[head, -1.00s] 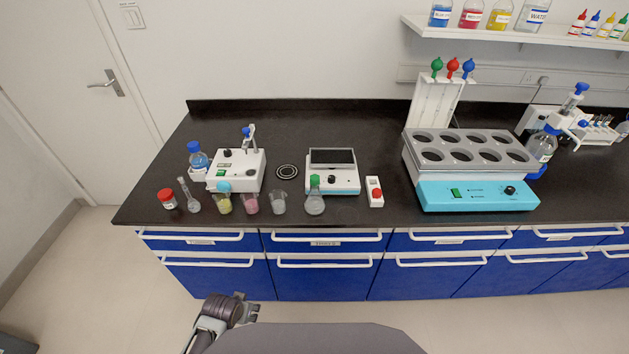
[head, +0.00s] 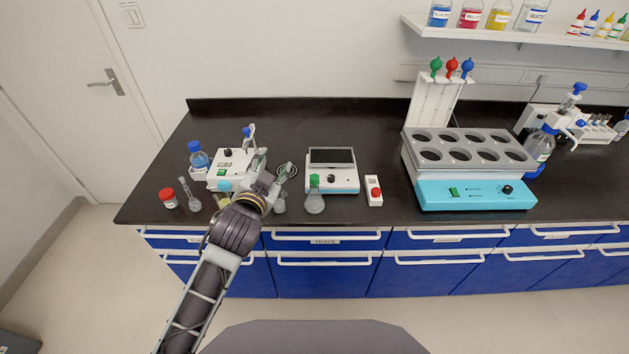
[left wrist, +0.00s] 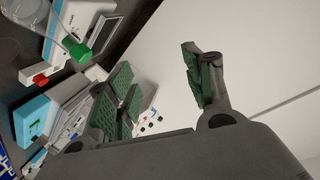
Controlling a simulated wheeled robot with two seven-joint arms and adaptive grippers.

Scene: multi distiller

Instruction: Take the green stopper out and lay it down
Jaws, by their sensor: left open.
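The green stopper (head: 314,180) sits in the neck of a clear flask (head: 315,203) near the front edge of the bench. In the left wrist view the green stopper (left wrist: 79,53) is at the upper left, with the flask (left wrist: 45,22) partly cut off by the frame. My left gripper (head: 273,170) is open and empty, to the left of the flask and apart from the stopper. Its two green-padded fingers are spread in the left wrist view (left wrist: 160,88). My right gripper is not in view.
A balance (head: 345,185) stands behind the flask, and a box with a red button (head: 375,191) is to its right. My left arm covers some beakers and part of a white device (head: 222,172). The bench between the button box and the turquoise bath (head: 476,193) is narrow but clear.

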